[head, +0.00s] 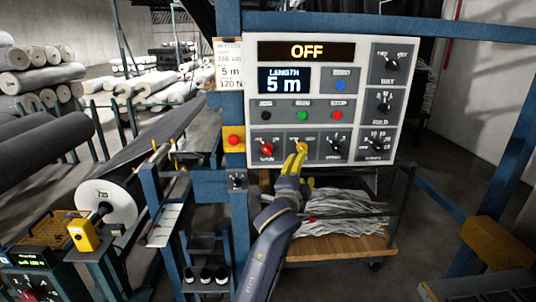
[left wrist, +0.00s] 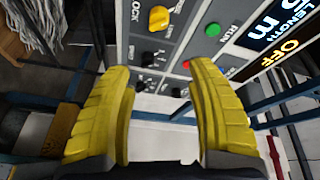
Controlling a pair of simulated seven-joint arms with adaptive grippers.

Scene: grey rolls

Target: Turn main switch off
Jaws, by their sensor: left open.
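The control panel (head: 318,75) faces me, and its upper display reads OFF. The red main switch (head: 267,149) is at the panel's lower left, above a blurred label; I cannot read its exact setting. My left gripper (head: 298,165) has yellow fingers and is right of the red switch, in front of the panel's lower edge. It is apart from the red switch. In the left wrist view its two fingers (left wrist: 165,105) are spread with nothing between them. A yellow knob (left wrist: 159,19) shows beyond them. My right gripper is not in view.
The panel also carries a green run button (head: 302,116), a red stop button (head: 337,116), a blue button (head: 340,86) and several black knobs. A yellow box with a red button (head: 234,140) sits left of the panel. White strips (head: 345,215) lie on a wooden cart below.

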